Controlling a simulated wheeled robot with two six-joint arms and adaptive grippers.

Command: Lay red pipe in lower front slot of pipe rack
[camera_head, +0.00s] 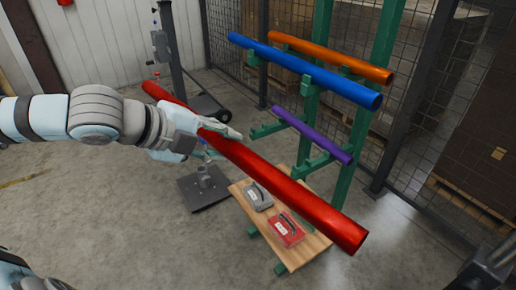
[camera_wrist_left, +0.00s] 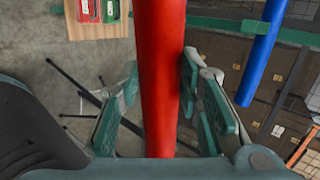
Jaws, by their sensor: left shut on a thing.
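The red pipe (camera_head: 285,185) is long and glossy and hangs at a slant in front of the rack, its near end at the lower right. My left gripper (camera_head: 216,143) is shut around it toward its far end. In the left wrist view the red pipe (camera_wrist_left: 160,75) runs between the two fingers of my left gripper (camera_wrist_left: 160,88). The green pipe rack (camera_head: 352,150) holds a blue pipe (camera_head: 310,72) upper front, an orange pipe (camera_head: 330,57) upper back and a purple pipe (camera_head: 312,134) on the lower arms. The lower arms' front part (camera_head: 312,166) looks empty.
A low wooden board (camera_head: 295,258) with a grey case (camera_head: 257,196) and a red case (camera_head: 286,230) lies below the pipe. A dark stand (camera_head: 205,190) is left of it. A mesh fence (camera_head: 420,120) stands behind the rack. Open concrete floor lies at lower left.

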